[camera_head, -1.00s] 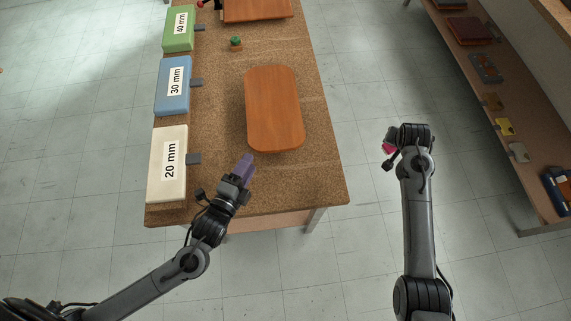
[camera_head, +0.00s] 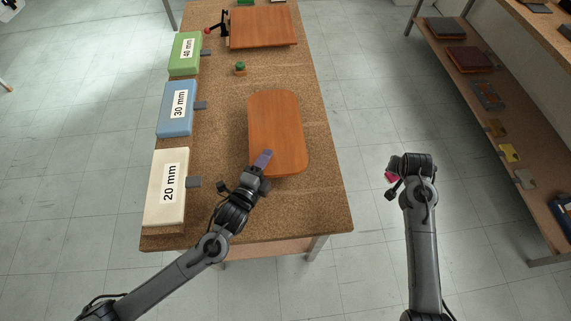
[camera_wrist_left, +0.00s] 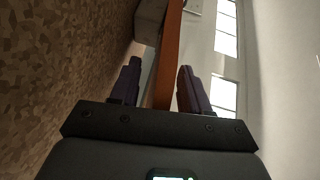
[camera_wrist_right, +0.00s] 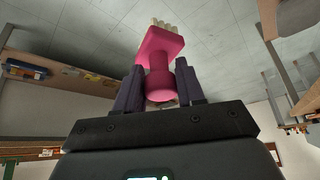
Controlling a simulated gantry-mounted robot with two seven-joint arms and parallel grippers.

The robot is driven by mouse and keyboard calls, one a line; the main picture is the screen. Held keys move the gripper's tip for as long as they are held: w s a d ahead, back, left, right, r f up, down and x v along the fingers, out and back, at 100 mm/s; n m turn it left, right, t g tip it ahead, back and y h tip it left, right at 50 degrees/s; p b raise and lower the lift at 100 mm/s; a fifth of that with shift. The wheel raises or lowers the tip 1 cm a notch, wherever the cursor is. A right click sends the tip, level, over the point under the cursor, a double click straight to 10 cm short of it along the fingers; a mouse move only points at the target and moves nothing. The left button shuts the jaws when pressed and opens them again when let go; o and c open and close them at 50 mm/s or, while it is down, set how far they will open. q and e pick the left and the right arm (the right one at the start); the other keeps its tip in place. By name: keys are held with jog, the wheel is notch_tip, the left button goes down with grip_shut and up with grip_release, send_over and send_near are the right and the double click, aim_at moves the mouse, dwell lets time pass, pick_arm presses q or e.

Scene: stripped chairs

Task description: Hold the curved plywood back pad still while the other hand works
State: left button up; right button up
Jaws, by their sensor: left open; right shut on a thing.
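The curved plywood back pad (camera_head: 277,130), an orange-brown board with rounded corners, lies on the cork-topped bench. My left gripper (camera_head: 264,158) is at its near left edge. In the left wrist view the pad's edge (camera_wrist_left: 168,55) runs between the two open fingers (camera_wrist_left: 160,88), with a gap showing on the left side; the fingers are not closed on it. My right gripper (camera_wrist_right: 160,88) is shut on a pink tool (camera_wrist_right: 158,48) with pale tufts at its far end. In the head view that gripper (camera_head: 398,176) is over the floor, right of the bench.
White 20 mm (camera_head: 166,188), blue 30 mm (camera_head: 177,108) and green 40 mm (camera_head: 185,53) blocks line the bench's left edge. A small green-topped object (camera_head: 240,67) and another brown board (camera_head: 262,27) are farther back. A shelf (camera_head: 500,130) stands at right. The bench right of the pad is clear.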

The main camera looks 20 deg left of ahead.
pick_arm(q)
grip_shut()
dwell(1.2)
